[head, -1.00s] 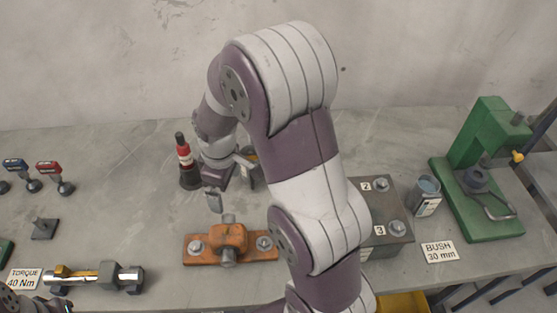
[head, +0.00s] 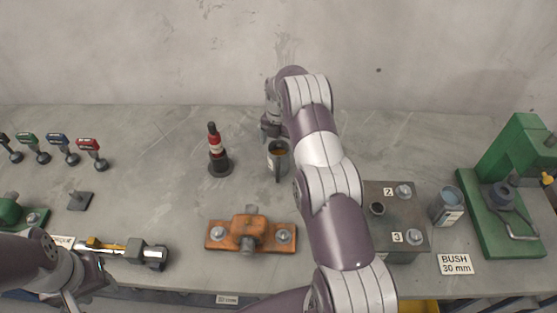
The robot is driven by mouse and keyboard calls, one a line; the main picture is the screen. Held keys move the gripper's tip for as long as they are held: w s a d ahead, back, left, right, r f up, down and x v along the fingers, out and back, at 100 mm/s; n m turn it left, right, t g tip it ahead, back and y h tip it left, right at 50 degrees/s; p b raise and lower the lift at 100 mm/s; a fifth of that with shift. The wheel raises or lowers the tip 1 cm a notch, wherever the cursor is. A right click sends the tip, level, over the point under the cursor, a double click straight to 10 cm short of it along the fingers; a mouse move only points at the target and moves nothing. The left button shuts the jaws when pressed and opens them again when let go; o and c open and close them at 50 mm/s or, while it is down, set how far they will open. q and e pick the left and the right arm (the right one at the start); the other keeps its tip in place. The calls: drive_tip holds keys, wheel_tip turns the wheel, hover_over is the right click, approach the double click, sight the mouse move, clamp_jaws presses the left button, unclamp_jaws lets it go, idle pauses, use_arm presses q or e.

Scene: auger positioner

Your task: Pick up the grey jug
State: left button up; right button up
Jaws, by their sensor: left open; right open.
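The grey jug (head: 278,161) stands upright on the bench in the head view, with something brown inside and its dark handle toward me. My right gripper (head: 270,128) is just behind the jug's rim, slightly to the left, largely hidden by its own wrist. It is open; I cannot tell whether it touches the jug. My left gripper (head: 88,283) is open and empty at the lower left, near the bench's front edge.
A red and black bottle (head: 217,152) stands close left of the jug. An orange clamp block (head: 250,234) lies in front. At right are a grey numbered block (head: 407,244), a labelled tin (head: 446,208) and a green press (head: 505,160). A torque wrench (head: 125,250) lies left.

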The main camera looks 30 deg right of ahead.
sight(278, 148)
wheel_tip(278, 148, down, 3)
drive_tip(key=shift+a+f+p, duration=0.1)
drive_tip(key=shift+p, duration=0.55)
drive_tip(key=shift+f, duration=0.15)
drive_tip(key=c, duration=1.7)
drive_tip(key=shift+w+r+b, duration=0.1)
drive_tip(key=shift+r+b, duration=0.2)
wheel_tip(278, 148, up, 6)
drive_tip(key=b, duration=0.2)
drive_tip(key=shift+f+b, duration=0.15)
drive_tip(key=shift+b, duration=0.15)
wheel_tip(278, 148, up, 4)
drive_tip(key=p, duration=0.3)
use_arm(q)
wheel_tip(278, 148, up, 2)
drive_tip(key=shift+s+r, duration=0.1)
